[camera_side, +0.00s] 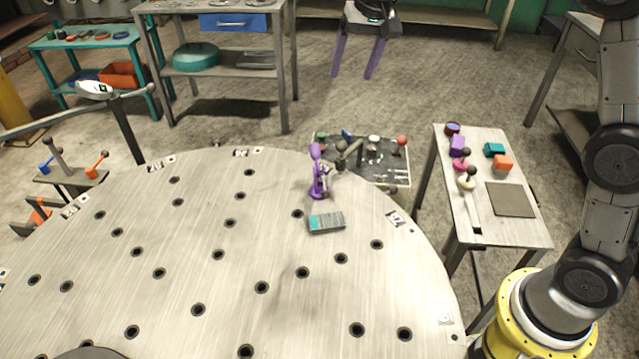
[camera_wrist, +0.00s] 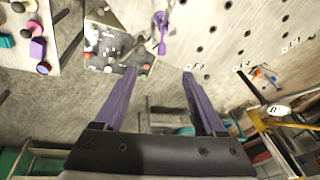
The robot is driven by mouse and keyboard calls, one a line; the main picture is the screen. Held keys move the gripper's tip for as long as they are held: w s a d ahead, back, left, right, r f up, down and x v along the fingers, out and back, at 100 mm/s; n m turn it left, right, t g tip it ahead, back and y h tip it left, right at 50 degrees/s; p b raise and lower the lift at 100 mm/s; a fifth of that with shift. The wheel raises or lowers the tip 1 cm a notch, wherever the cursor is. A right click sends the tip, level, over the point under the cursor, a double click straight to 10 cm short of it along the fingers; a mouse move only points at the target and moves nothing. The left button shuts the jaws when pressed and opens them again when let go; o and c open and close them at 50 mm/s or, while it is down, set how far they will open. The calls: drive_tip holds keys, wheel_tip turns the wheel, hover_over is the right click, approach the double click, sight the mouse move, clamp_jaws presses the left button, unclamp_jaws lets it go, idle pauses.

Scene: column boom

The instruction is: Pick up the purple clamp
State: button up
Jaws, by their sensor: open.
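The purple clamp (camera_side: 317,172) stands upright near the far right edge of the large round metal table (camera_side: 180,240) with holes. In the wrist view the purple clamp (camera_wrist: 161,32) shows at the top, just left of centre. My gripper (camera_side: 354,74) has two long purple fingers. It is open and empty, high up at the top of the side view, behind and above the clamp and apart from it. In the wrist view my gripper (camera_wrist: 157,80) has its fingers spread wide with nothing between them.
A teal and grey block (camera_side: 327,222) lies in front of the clamp. A dark board (camera_side: 375,155) with small parts is just beyond the table edge. A side table (camera_side: 513,200) at right holds several coloured pieces. Shelves (camera_side: 225,67) stand at the back left. Much of the round table is clear.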

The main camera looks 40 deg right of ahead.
drive_tip(key=w+f+g, duration=0.1)
drive_tip(key=w+f, duration=0.4)
drive_tip(key=f, duration=0.3)
drive_tip(key=g, duration=0.1)
hover_over(321, 168)
wheel_tip(321, 168, down, 6)
drive_tip(key=shift+g, duration=0.6)
wheel_tip(321, 168, down, 14)
drive_tip(key=shift+a+f, duration=0.15)
drive_tip(key=shift+f, duration=1.35)
drive_tip(key=shift+a+f, duration=0.1)
drive_tip(key=shift+f, duration=1.35)
clamp_jaws()
drive_tip(key=shift+r, duration=0.15)
